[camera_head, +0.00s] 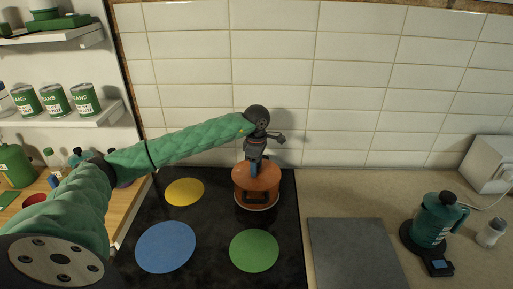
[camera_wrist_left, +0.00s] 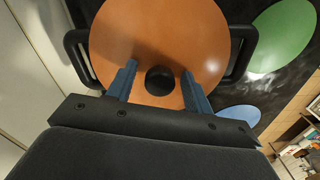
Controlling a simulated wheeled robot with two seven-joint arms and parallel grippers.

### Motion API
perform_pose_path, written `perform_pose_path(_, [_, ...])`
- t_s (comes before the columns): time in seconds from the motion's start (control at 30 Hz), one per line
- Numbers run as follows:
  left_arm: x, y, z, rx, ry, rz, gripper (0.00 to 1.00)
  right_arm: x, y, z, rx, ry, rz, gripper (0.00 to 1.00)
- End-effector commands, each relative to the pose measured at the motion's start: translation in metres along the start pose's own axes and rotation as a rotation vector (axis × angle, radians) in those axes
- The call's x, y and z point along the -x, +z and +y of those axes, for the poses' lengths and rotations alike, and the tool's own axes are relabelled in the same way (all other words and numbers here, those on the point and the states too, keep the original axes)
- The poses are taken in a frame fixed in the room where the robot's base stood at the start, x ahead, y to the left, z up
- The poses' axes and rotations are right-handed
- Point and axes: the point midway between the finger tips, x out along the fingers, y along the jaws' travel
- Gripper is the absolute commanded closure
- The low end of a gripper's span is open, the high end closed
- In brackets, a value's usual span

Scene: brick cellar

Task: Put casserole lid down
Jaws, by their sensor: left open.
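The orange casserole (camera_head: 242,194) stands on the black hob, at the back right burner. Its round orange lid (camera_head: 271,174) lies on top of it and fills the upper middle of the left wrist view (camera_wrist_left: 165,28). A black knob (camera_wrist_left: 159,80) sits at the lid's centre. The casserole's dark side handles stick out past the lid. My left gripper (camera_head: 255,171) is over the lid, pointing down. In the left wrist view its blue fingers are apart, one on each side of the knob, with gaps between. My right gripper is not in view.
The hob (camera_head: 207,225) has yellow (camera_head: 184,192), blue (camera_head: 165,247) and green (camera_head: 254,251) discs. A grey board (camera_head: 355,252) lies to the right. A green kettle (camera_head: 436,220) stands further right. A tiled wall (camera_head: 350,90) is close behind the casserole. Shelves with cans are at left.

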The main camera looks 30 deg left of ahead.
Motion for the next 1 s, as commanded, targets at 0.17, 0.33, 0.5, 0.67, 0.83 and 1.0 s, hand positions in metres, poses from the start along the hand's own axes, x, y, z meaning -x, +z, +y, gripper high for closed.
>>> perform_pose_path(0.17, [0.008, 0.0, 0.0, 0.0, 0.0, 0.0, 0.49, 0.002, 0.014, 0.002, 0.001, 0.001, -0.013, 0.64])
perform_pose_path(0.33, [0.011, 0.0, 0.0, 0.0, 0.001, 0.0, 0.49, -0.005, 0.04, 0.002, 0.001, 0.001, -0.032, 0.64])
perform_pose_path(0.5, [0.022, 0.0, 0.001, 0.0, 0.001, 0.0, 0.49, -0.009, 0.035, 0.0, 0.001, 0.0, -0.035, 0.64])
perform_pose_path(0.67, [0.036, 0.0, 0.001, 0.0, 0.002, -0.001, 0.49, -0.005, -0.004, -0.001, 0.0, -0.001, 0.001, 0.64])
perform_pose_path(0.83, [0.054, 0.0, 0.001, -0.001, 0.003, -0.001, 0.49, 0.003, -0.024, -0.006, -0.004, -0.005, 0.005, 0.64])
perform_pose_path(1.0, [0.077, 0.0, 0.001, 0.0, 0.003, -0.001, 0.49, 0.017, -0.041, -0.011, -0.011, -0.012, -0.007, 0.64])
